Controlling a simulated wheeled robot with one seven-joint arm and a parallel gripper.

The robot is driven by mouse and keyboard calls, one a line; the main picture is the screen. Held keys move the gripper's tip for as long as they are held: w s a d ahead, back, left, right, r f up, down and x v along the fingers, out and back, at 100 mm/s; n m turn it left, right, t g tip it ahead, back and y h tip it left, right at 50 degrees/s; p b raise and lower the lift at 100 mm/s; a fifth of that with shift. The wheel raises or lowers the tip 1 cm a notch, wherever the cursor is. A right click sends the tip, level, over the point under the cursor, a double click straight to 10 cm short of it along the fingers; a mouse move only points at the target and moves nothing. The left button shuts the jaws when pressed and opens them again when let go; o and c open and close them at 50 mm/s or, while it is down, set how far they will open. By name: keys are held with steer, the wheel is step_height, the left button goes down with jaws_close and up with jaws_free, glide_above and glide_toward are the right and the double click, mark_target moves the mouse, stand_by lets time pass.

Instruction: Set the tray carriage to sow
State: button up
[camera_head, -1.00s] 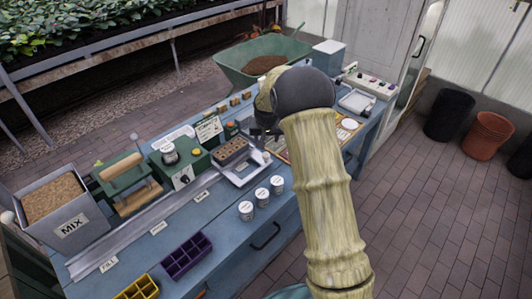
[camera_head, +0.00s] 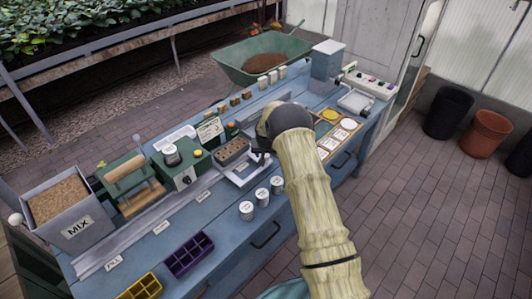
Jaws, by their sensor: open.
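The tray carriage sits at the far end of a grey rail (camera_head: 130,232) on the blue bench. It carries a brown tray with dark holes (camera_head: 232,149). A pale metal plate (camera_head: 247,172) lies in front of the tray, at the rail's end. Small white labels run along the rail; the nearest reads FILL (camera_head: 113,262), and the others are too small to read surely. My gripper (camera_head: 259,158) is open, just right of the tray by the plate. My arm partly hides it, and I cannot tell if it touches the carriage.
A green machine with a knob (camera_head: 181,170) stands behind the rail. The MIX bin (camera_head: 66,210) is at the near left. Several white tins (camera_head: 262,197) stand in front of the plate. Purple (camera_head: 188,255) and yellow (camera_head: 138,287) trays lie at the front. A wheelbarrow (camera_head: 262,58) stands behind.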

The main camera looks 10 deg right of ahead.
steer(key=shift+w+f, duration=0.1)
steer(key=shift+f, duration=0.2)
jaws_close()
